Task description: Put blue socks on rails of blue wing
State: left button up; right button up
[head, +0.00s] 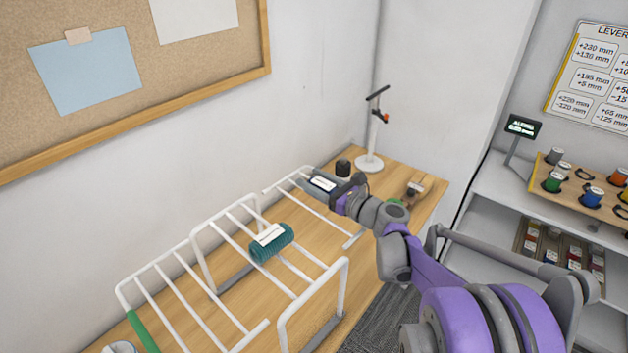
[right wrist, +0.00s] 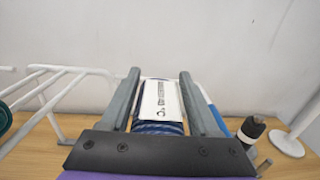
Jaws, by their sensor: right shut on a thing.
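My right gripper (head: 332,186) is shut on a rolled blue sock pair with a white label, which shows between the fingers in the right wrist view (right wrist: 160,128). It is over the far right wing (head: 308,205) of a white drying rack; I cannot tell whether the sock touches the rails. A blue strip (right wrist: 206,95) shows beside the right finger in the right wrist view, probably this wing's blue bar. In the head view the hand covers that end. My left gripper is not in view.
A teal sock roll (head: 272,243) with a white label lies on the rack's middle rails. The near left wing has a green bar (head: 142,332). A dark cylinder (head: 343,167) and a white stand (head: 369,163) are behind the hand. A shelf with spools (head: 592,196) stands at right.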

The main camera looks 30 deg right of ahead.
jog(key=shift+f, duration=0.25)
jog(key=o, duration=1.4)
jog(key=shift+c, duration=0.2)
jog(key=shift+r, duration=0.1)
jog(key=shift+r, duration=0.35)
jog(key=v, duration=0.3)
jog(key=b+v, duration=0.1)
jog(key=v, duration=0.7)
jog(key=shift+f+b, duration=0.25)
jog(key=shift+b, duration=0.05)
jog(key=shift+s+d+r, duration=0.1)
jog(key=shift+s+d, duration=0.05)
jog(key=shift+s, duration=0.4)
